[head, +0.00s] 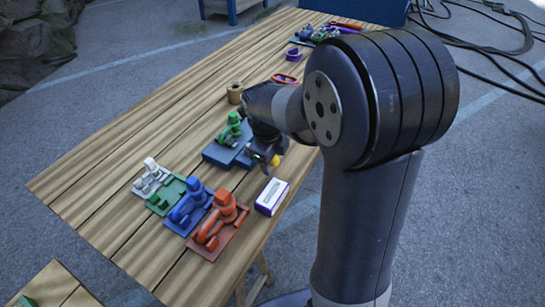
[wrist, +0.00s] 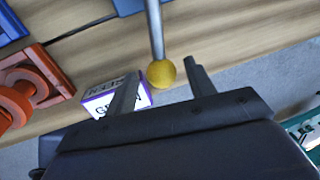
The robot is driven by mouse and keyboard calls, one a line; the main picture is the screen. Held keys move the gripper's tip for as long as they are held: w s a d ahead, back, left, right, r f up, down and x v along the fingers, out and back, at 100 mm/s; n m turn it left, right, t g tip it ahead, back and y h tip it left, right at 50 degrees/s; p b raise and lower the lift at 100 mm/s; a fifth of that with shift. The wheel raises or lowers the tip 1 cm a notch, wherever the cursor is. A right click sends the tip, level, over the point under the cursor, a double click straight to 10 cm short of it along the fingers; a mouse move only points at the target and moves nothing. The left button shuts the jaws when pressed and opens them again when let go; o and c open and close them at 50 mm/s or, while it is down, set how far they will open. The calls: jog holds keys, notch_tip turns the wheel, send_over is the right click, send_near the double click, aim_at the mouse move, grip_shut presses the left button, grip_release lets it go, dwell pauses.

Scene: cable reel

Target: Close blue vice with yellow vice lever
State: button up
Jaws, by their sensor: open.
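The blue vice (head: 217,156) sits on the wooden table with a green part on top of it. The yellow vice lever knob (head: 275,160) shows at its right side, just under my gripper. In the wrist view the yellow ball (wrist: 161,73) sits on the end of a grey metal rod. My gripper (wrist: 162,82) is open, with one finger on each side of the ball in the picture and gaps between. I cannot tell whether the fingers reach its depth. My gripper (head: 267,150) is partly hidden by my arm in the head view.
A white and purple box (head: 271,197) stands close by near the table edge. An orange-red device (head: 218,226), a blue one (head: 190,208) and a white-green one (head: 158,185) lie at the front. A wooden spool (head: 235,93) stands behind. The table's left is clear.

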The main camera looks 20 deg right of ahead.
notch_tip(320, 180, up, 11)
jog(key=s+a, duration=0.1)
jog(key=shift+s+a+f, duration=0.15)
jog(key=shift+s+a, duration=0.05)
jog(key=shift+s, duration=0.05)
jog(key=shift+f, duration=0.1)
dwell(0.3)
jog(key=f, duration=0.3)
jog(key=w+d+f, duration=0.1)
jog(key=f, duration=0.6)
jog(key=shift+w+d, duration=0.2)
jog(key=shift+d+f, duration=0.1)
jog(key=shift+f, duration=0.15)
jog(key=shift+w, duration=0.1)
jog(key=shift+w+d+n, duration=0.1)
jog(key=shift+d+n, duration=0.1)
jog(key=shift+n, duration=0.1)
jog(key=shift+a, duration=0.1)
